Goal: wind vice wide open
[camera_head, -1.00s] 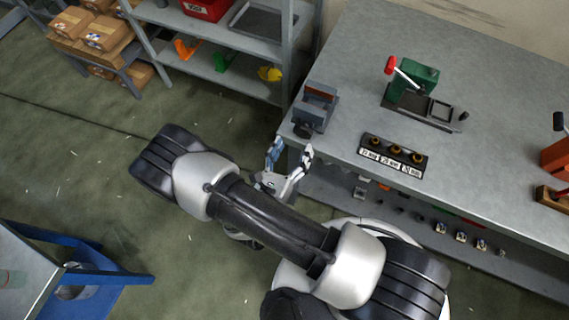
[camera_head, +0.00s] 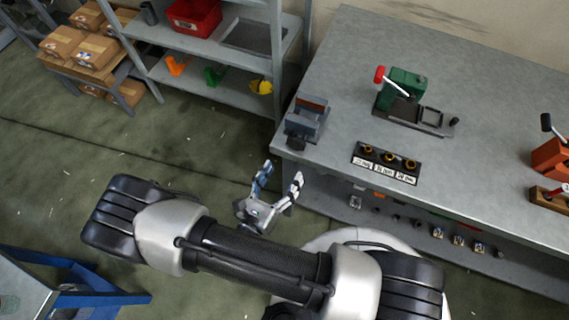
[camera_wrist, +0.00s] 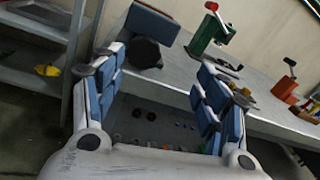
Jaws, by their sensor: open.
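The vice (camera_head: 306,118) is a grey-blue block with brownish jaw faces, at the left front corner of the grey workbench (camera_head: 450,195). A dark round knob or handle end (camera_head: 297,144) faces out over the bench's front edge. In the wrist view the vice (camera_wrist: 150,22) stands ahead, with its dark round end (camera_wrist: 144,52) between and beyond my fingers. My gripper (camera_head: 279,177) is open and empty, in front of and below the bench corner, apart from the vice. How far the vice jaws are apart is too small to tell.
A green press with a red-knobbed lever (camera_head: 405,88) and a labelled block with several brass pieces (camera_head: 386,162) stand on the bench. An orange device (camera_head: 552,158) is at right. A grey shelf with a red bin (camera_head: 194,16) is behind left. A blue cart (camera_head: 95,298) is lower left.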

